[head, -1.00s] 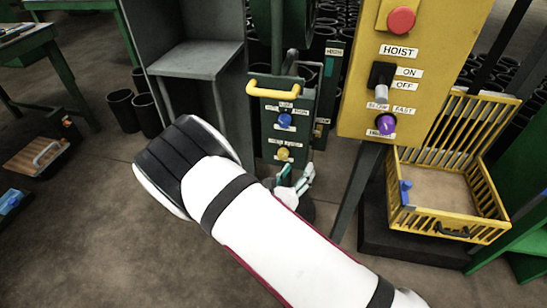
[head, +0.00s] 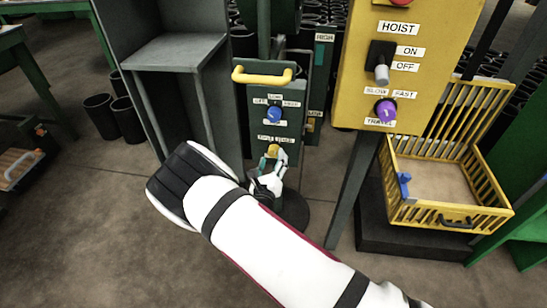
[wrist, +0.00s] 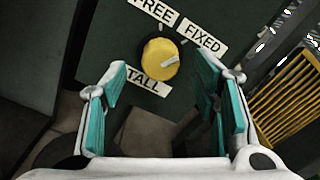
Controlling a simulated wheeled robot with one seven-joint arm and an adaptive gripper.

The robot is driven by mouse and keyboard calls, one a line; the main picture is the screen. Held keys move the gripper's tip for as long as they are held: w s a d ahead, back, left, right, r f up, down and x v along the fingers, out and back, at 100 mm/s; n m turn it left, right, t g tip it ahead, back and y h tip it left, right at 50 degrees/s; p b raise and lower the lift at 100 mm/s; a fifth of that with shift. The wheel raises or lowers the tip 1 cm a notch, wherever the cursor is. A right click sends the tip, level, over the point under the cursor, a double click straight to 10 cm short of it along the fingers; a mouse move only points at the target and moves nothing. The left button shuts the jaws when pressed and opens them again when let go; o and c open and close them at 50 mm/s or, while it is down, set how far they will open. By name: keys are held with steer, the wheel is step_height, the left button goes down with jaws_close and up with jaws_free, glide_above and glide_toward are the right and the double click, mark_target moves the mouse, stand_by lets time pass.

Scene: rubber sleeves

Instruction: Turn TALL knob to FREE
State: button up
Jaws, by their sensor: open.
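The TALL knob (wrist: 158,60) is a round yellow knob with a pale pointer bar, on a dark green panel (head: 259,128). In the wrist view the bar points right, toward the FIXED label (wrist: 202,38) side. The FREE label (wrist: 155,9) is above the knob and the TALL label (wrist: 146,82) below it. In the head view the yellow knob (head: 273,150) is low on the panel. My gripper (wrist: 157,84) is open and empty, its teal-padded fingers apart to the left and right, short of the knob. It also shows just below the knob in the head view (head: 273,168).
A blue knob (head: 275,114) and a yellow handle (head: 262,78) are above on the same panel. A yellow HOIST box (head: 350,80) with a purple knob (head: 385,110) stands right. A yellow basket (head: 455,222) is further right. A grey cabinet (head: 175,52) stands left.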

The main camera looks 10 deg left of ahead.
mark_target(274, 154)
steer(key=shift+w+b, duration=0.35)
steer(key=shift+w, duration=1.15)
steer(key=c, duration=1.2)
steer(key=shift+o, duration=0.2)
steer(key=n+p, duration=0.2)
steer(key=n, duration=0.3)
steer(key=shift+d+r+n, duration=0.1)
steer(key=shift+n, duration=0.2)
steer(key=n+p, duration=0.1)
steer(key=n, duration=0.5)
steer(key=shift+n, duration=0.3)
